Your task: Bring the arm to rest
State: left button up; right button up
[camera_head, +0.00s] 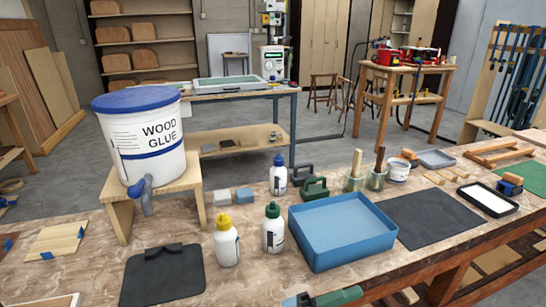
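Neither of my arms nor grippers shows in the head view. The workbench (80,275) fills the foreground with glue supplies and tools. A large white wood glue bucket (151,140) with a blue lid and blue spigot stands on a small wooden stand (123,215) at the left. A yellow-capped bottle (227,245), a green-capped bottle (273,232) and a blue-capped bottle (278,178) stand upright near the middle. A blue tray (340,229) sits right of them and looks empty.
A black mat (430,216) lies right of the tray, and a dark board (162,275) lies front left. A green-handled tool (338,297) is cut off at the bottom edge. Jars with brushes (377,180) stand behind the tray. Another table (405,72) stands behind, across open floor.

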pick_arm(q)
jog(key=s+a+f+n+t+y, duration=0.2)
jog(key=a+f+n+t+y, duration=0.6)
jog(key=f+n, duration=0.25)
jog(key=s+a+f+n+t+y, duration=0.3)
jog(key=a+f+n+t+y, duration=0.3)
jog(key=a+f+n, duration=0.5)
jog(key=s+a+f+n+g+y, duration=0.25)
jog(key=s+a+f, duration=0.2)
jog(key=s, duration=0.35)
jog(key=s+a+f+n+g+y, duration=0.25)
jog(key=s+a+f+g, duration=0.2)
jog(key=s, duration=0.45)
jog(key=s+a+f+n+g+y, duration=0.25)
jog(key=s+a, duration=0.25)
jog(key=s, duration=0.3)
jog(key=w+r+t+p, duration=0.2)
jog(key=w+r+p, duration=0.4)
jog(key=r, duration=0.1)
jog(key=shift+r+p, duration=0.3)
jog(key=shift+p, duration=0.05)
pick_arm(e)
jog(key=w+r+t, duration=0.1)
jog(key=w+r, duration=0.4)
jog(key=r, duration=0.3)
jog(key=shift+d+r+t, duration=0.15)
jog(key=shift+d+t, duration=0.15)
jog(key=shift+t, duration=0.1)
